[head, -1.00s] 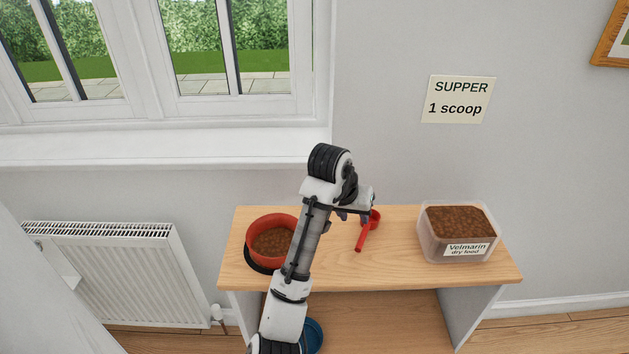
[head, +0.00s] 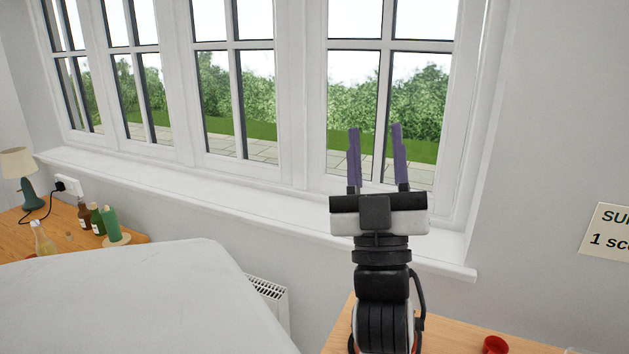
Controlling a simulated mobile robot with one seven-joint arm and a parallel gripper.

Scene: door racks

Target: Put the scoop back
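The red scoop (head: 495,345) stands on the wooden bench (head: 455,330) at the bottom edge of the head view. Only its cup shows; its handle is cut off by the frame. My gripper (head: 376,128) is raised in front of the window, its two purple fingers pointing up and spread apart with nothing between them. It is well above and to the left of the scoop, not touching it. The dry food tub is out of view now. The red bowl is mostly hidden behind my arm.
A paper sign (head: 608,232) is on the wall at the right. The window sill (head: 250,209) runs behind my arm, with a radiator (head: 270,291) below it. At the left, a wooden surface (head: 15,231) holds a lamp (head: 25,178), several bottles and a green candle (head: 111,225).

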